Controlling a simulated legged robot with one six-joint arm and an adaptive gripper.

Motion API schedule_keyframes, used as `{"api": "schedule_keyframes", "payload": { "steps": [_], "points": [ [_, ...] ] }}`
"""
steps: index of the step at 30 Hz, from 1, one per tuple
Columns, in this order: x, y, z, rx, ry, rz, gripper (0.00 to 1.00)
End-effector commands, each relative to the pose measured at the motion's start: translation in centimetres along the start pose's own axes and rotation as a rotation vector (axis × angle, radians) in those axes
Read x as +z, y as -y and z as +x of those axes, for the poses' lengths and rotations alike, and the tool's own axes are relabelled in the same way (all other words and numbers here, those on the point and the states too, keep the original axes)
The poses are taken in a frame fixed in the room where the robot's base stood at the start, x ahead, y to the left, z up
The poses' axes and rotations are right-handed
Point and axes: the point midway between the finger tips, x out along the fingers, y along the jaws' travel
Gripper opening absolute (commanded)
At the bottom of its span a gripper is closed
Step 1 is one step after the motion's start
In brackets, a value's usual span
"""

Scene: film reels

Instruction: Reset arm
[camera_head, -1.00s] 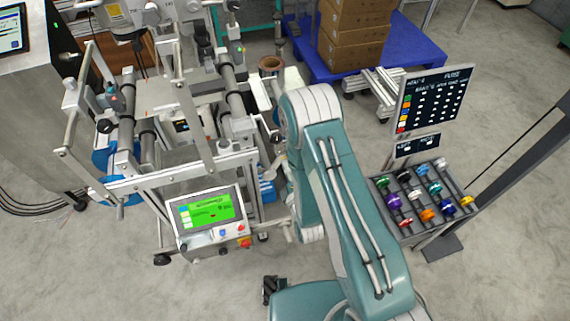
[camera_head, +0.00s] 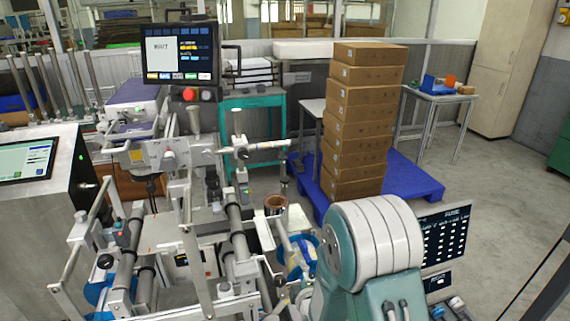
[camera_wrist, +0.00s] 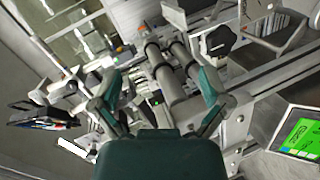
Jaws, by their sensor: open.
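My gripper (camera_wrist: 161,80) shows in the wrist view with its two teal fingers spread apart and nothing between them. It faces the machine's grey rollers (camera_wrist: 168,75), which appear beyond the fingers; the picture is tilted. In the head view, my teal and white arm fills the lower right, and the gripper itself is not visible there. A brown reel (camera_head: 275,203) sits on the machine just left of my arm.
The machine (camera_head: 205,262) with metal posts and rollers fills the left and centre. A stack of brown boxes (camera_head: 358,120) stands on a blue pallet (camera_head: 408,178) behind. A dark board (camera_head: 446,237) stands close to my arm's right. Grey floor is open at right.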

Motion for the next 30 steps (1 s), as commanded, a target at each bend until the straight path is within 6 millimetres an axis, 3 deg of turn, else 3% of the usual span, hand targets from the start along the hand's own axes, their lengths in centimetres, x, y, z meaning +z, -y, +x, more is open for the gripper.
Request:
{"api": "schedule_keyframes", "payload": {
  "steps": [3, 8, 14, 21, 30],
  "points": [
    [0.2, -3.4, -1.0, -0.050, 0.036, 0.118, 0.97],
    [0.6, -6.8, -3.0, -0.124, 0.096, 0.281, 0.97],
    [1.0, -10.5, -6.8, -0.206, 0.187, 0.484, 0.97],
    [1.4, -13.9, -13.1, -0.285, 0.318, 0.725, 0.97],
    [1.7, -15.9, -22.7, -0.349, 0.516, 1.023, 0.97]
  ]
}}
